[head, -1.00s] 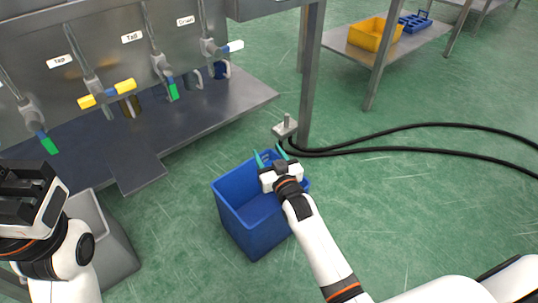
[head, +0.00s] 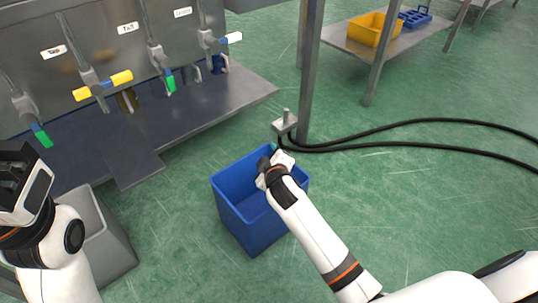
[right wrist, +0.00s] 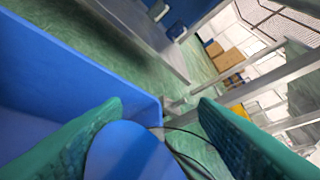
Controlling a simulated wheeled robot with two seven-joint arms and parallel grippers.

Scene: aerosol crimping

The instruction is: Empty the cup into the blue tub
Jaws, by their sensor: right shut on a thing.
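The blue tub (head: 232,195) stands on the green floor in the middle of the head view. My right gripper (head: 268,162) is over the tub's far right part, tilted, its fingertips hidden in the head view. In the right wrist view its two green fingers (right wrist: 158,128) are shut on a rounded blue thing, which looks like the cup (right wrist: 128,152). The tub's blue wall (right wrist: 60,75) is close beside it there. The cup's opening and contents do not show. My left gripper (head: 22,180) is at the left edge of the head view, and its fingertips cannot be made out.
A steel bench (head: 200,115) with labelled taps stands at upper left, a grey bin (head: 110,245) at lower left. A metal post (head: 308,80) and black hoses (head: 420,123) lie just beyond the tub. A yellow crate (head: 367,28) sits on a shelf at upper right.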

